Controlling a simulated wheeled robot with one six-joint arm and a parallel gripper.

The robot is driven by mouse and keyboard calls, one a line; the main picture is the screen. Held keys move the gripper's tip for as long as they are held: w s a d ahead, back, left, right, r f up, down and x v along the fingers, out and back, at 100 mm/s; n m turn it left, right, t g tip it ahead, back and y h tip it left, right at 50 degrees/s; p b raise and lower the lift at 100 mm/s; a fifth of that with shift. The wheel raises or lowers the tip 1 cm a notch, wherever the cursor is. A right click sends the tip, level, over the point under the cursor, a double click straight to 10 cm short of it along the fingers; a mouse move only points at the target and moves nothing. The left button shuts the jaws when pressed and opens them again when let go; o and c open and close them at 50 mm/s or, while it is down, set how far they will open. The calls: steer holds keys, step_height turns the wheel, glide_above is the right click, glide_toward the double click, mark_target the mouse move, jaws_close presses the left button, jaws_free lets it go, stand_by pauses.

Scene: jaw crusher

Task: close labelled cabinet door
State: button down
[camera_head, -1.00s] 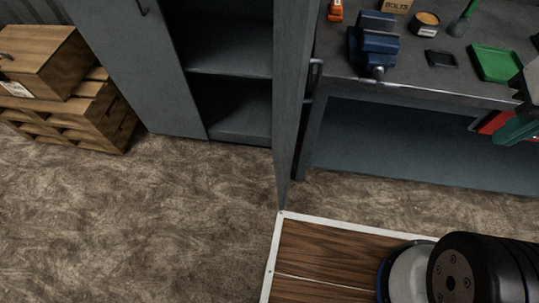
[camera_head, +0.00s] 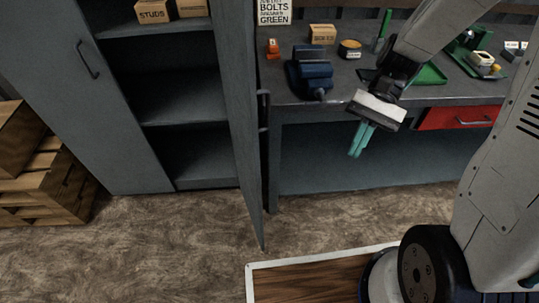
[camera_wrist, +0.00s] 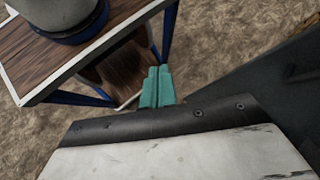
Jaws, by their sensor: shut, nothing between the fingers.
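The grey cabinet (camera_head: 190,105) stands open at left centre in the head view. Its right door (camera_head: 238,110) swings out towards me and shows nearly edge-on. Its dark handle (camera_head: 264,112) is on the side facing the workbench. The left panel (camera_head: 75,110) has its own handle (camera_head: 89,62) and looks closed. I see no label on either. My gripper (camera_head: 356,153) has teal fingers, shut and empty. It points down in front of the workbench, right of the open door and apart from it. The fingers also show in the wrist view (camera_wrist: 157,78).
The workbench (camera_head: 340,106) right of the door carries a blue vise (camera_head: 310,74), a green tray (camera_head: 432,74) and small items. A red drawer (camera_head: 455,118) is below. A wood-topped table (camera_head: 320,279) is close in front. Wooden crates (camera_head: 45,180) stand left. Floor before the cabinet is clear.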

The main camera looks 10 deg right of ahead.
steer(key=w+a+f+m+t+y, duration=0.3)
steer(key=w+a+f+m+y, duration=0.2)
steer(key=w+f+m+y, duration=0.7)
steer(key=s+a+f+n, duration=0.1)
steer(key=s+a+n, duration=0.1)
steer(key=a, duration=1.1)
steer(key=shift+s+h, duration=0.25)
steer(key=shift+h, duration=0.15)
steer(key=shift+f, duration=0.1)
